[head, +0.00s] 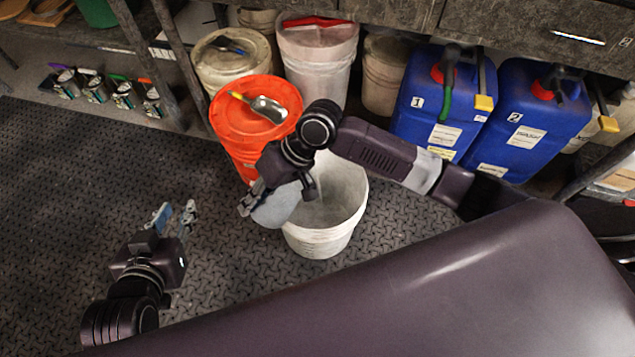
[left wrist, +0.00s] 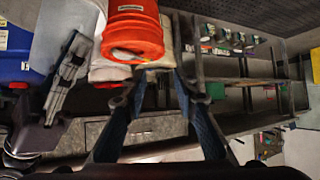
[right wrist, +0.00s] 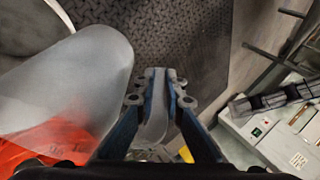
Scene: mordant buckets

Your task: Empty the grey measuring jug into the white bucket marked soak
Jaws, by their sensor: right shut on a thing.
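The white bucket (head: 325,238) stands open on the floor mat, and I cannot read any mark on it. The grey measuring jug (head: 275,207) is at the bucket's left rim, partly hidden by my right arm. My right gripper (head: 247,200) is shut on the jug's handle (right wrist: 156,108). The jug's pale grey body (right wrist: 75,85) fills the left of the right wrist view. Its contents are hidden, and I cannot tell how far it tilts. My left gripper (head: 175,215) is open and empty over the mat, left of the jug, with its fingers apart in the left wrist view (left wrist: 155,85).
An orange bucket (head: 238,150) with a scoop (head: 268,108) on its lid stands close behind the jug. Other pale buckets (head: 320,70) and blue canisters (head: 435,90) line the back under the bench. The mat (head: 60,190) at the left is clear.

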